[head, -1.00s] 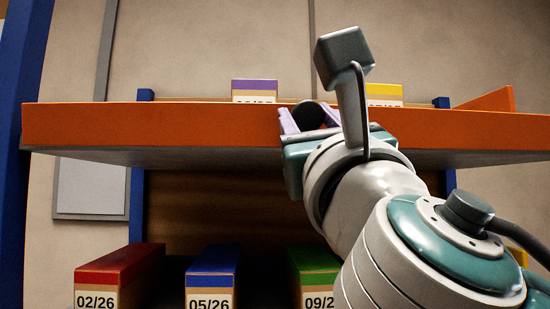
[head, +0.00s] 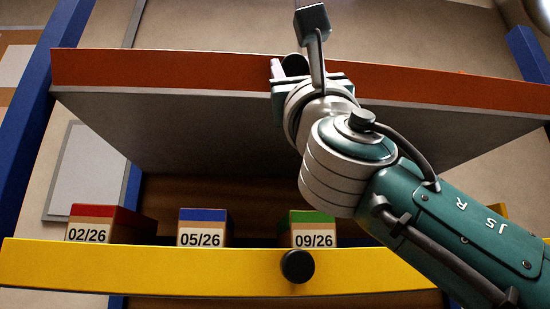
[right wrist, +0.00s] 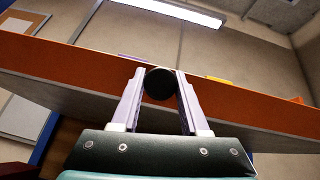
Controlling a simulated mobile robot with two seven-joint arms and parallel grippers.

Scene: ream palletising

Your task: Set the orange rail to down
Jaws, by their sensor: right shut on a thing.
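The orange rail (head: 170,72) runs along the front edge of the upper shelf in the head view and slopes down to the right in the picture. It also crosses the right wrist view (right wrist: 60,68). My right gripper (head: 284,68) is at the rail, and its fingers stand either side of a round black knob (right wrist: 158,84) on the rail's front. In the right wrist view my right gripper (right wrist: 159,76) is shut on this knob. In the head view my wrist partly hides the knob and rail. My left gripper is not in view.
Below is a yellow rail (head: 150,264) with its own black knob (head: 297,266). Behind it stand boxes with red (head: 92,210), blue (head: 203,214) and green (head: 312,216) tops. The grey shelf underside (head: 190,125) hangs above them. A blue post (head: 38,150) stands at left.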

